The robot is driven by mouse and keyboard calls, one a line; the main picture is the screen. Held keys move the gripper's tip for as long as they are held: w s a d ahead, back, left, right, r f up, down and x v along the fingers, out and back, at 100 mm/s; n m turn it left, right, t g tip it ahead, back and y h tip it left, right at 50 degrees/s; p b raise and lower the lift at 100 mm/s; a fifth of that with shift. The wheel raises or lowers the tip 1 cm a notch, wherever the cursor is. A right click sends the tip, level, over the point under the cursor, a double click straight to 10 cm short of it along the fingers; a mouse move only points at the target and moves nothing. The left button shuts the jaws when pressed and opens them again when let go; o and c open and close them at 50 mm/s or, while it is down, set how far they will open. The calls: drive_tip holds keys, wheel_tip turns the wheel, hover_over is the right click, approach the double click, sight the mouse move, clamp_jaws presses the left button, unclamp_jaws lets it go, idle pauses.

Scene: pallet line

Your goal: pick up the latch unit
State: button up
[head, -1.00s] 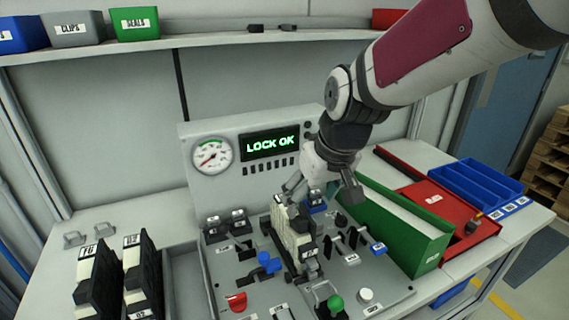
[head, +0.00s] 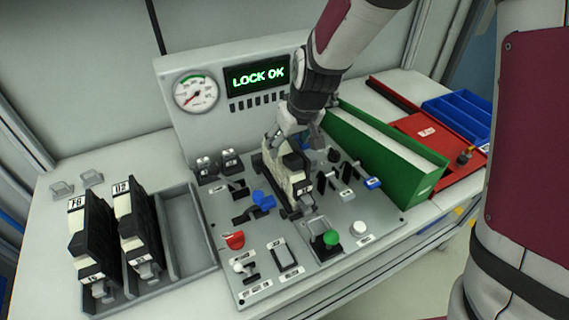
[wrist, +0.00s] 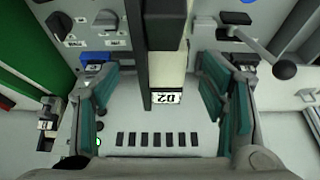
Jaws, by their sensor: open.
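The latch unit (head: 287,172) is a tall cream and black block standing in the grey control panel. In the wrist view its black and pale body (wrist: 165,65) runs down the middle, with a small numbered label at its end. My gripper (head: 297,142) is at the unit's upper end, pointing down. In the wrist view my gripper (wrist: 160,100) is open, with one green-padded finger on each side of the unit and a visible gap to each. The unit's lower end is partly hidden among the panel's parts.
The panel (head: 215,215) carries a blue lever, a red knob and a green knob around the unit. A green binder-like box (head: 385,150) stands close on the right. A gauge and a LOCK OK display (head: 257,75) rise behind. Two dark units (head: 92,240) stand in a tray at left.

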sight(286, 150)
drive_tip(key=x, duration=0.5)
drive_tip(key=shift+s+f, duration=0.15)
drive_tip(key=shift+s, duration=0.05)
clamp_jaws()
